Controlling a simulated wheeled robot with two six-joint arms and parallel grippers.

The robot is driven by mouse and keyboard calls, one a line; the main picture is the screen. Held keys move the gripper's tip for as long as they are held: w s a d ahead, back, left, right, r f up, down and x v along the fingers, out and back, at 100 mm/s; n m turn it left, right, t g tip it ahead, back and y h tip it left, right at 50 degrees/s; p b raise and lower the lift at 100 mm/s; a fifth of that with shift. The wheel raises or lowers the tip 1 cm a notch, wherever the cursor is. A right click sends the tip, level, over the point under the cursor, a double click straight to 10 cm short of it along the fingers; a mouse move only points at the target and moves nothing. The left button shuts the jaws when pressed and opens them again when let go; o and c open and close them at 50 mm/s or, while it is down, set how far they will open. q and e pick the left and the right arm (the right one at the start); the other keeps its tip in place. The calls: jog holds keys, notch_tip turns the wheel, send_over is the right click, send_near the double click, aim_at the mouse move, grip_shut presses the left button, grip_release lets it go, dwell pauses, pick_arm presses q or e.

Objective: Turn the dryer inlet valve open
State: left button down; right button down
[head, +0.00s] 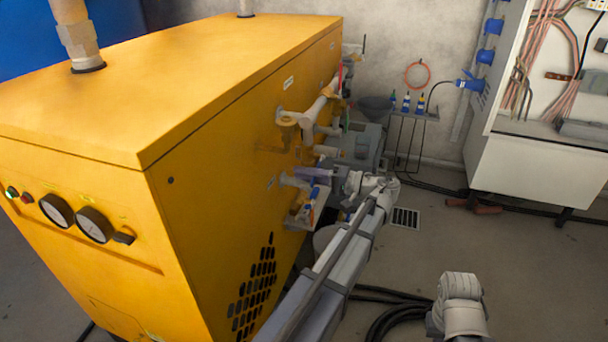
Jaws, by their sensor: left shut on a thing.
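The yellow dryer (200,95) fills the left and middle of the head view. White pipes and valves come out of its right side. An upper pipe fitting (290,117) and a lower pipe fitting (292,182) show there. A purple-blue valve handle (313,174) lies roughly level by the lower fitting. My left gripper (335,179) is at this lower group, shut on what appears to be that handle. The fingers are small and partly hidden among the fittings. The labels are too small to read. My right gripper is out of view; only a white link of that arm shows.
A small grey bracket (306,212) holds blue-topped items just below the lower fitting. A thin stand with bottles (406,104) is behind. An open electrical cabinet (540,160) stands at right. Black hose (395,318) lies on the floor; the floor between is mostly clear.

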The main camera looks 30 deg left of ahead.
pick_arm(q)
jog(key=shift+w+f+n+b, duration=0.2)
jog(key=shift+f+n+b, duration=0.2)
jog(key=shift+n, duration=0.35)
jog(key=shift+w+f+n+b, duration=0.15)
jog(key=shift+f+n+b, duration=0.15)
jog(key=shift+f+n, duration=0.35)
jog(key=shift+a+r, duration=0.1)
jog(key=shift+r, duration=0.05)
jog(key=c, duration=0.8)
grip_release()
jog(key=shift+v, duration=3.95)
